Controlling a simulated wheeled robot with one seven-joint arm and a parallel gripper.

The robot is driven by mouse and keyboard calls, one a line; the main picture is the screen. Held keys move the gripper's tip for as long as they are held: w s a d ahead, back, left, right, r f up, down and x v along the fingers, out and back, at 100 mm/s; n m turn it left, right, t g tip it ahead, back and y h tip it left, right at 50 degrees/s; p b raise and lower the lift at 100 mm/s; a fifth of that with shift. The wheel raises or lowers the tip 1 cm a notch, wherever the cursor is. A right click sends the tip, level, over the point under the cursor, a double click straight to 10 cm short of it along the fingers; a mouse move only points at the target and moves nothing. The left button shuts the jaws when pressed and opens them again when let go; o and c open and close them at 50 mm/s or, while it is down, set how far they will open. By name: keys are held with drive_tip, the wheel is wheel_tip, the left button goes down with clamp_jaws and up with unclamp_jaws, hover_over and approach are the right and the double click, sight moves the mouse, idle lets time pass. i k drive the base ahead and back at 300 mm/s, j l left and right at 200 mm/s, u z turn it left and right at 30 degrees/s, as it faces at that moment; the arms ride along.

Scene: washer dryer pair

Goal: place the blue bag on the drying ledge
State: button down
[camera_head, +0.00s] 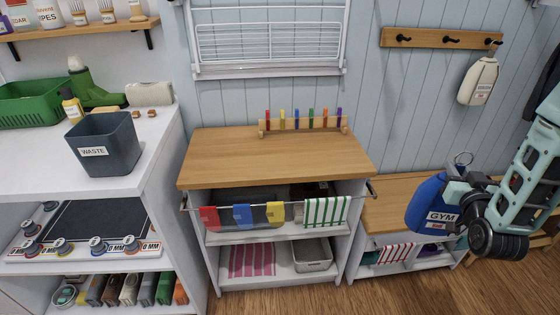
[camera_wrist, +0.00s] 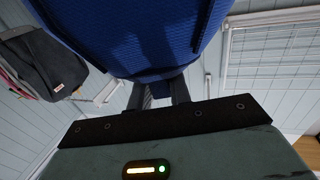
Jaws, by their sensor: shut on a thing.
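The blue bag (camera_head: 425,205), with a white GYM label, hangs at the right in the head view. My gripper (camera_head: 463,187) is shut on its top, near a metal ring. The bag is off any surface, in front of the low bench. In the wrist view the blue bag (camera_wrist: 135,35) fills the top middle, above my gripper's fingers (camera_wrist: 162,92). No surface is marked as the drying ledge. A white wire drying rack (camera_head: 268,72) is on the wall, above a wooden counter top (camera_head: 235,155) that is mostly bare.
A peg rail with coloured pegs (camera_head: 300,125) stands along the counter's back. A front rail (camera_head: 275,205) carries coloured cloths. A low wooden bench (camera_head: 385,215) is behind the bag. A waste bin (camera_head: 105,150) stands on the left white unit. A pale bag (camera_head: 480,82) hangs from wall hooks.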

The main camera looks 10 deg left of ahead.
sight(237, 159)
drive_tip(key=u, duration=0.9)
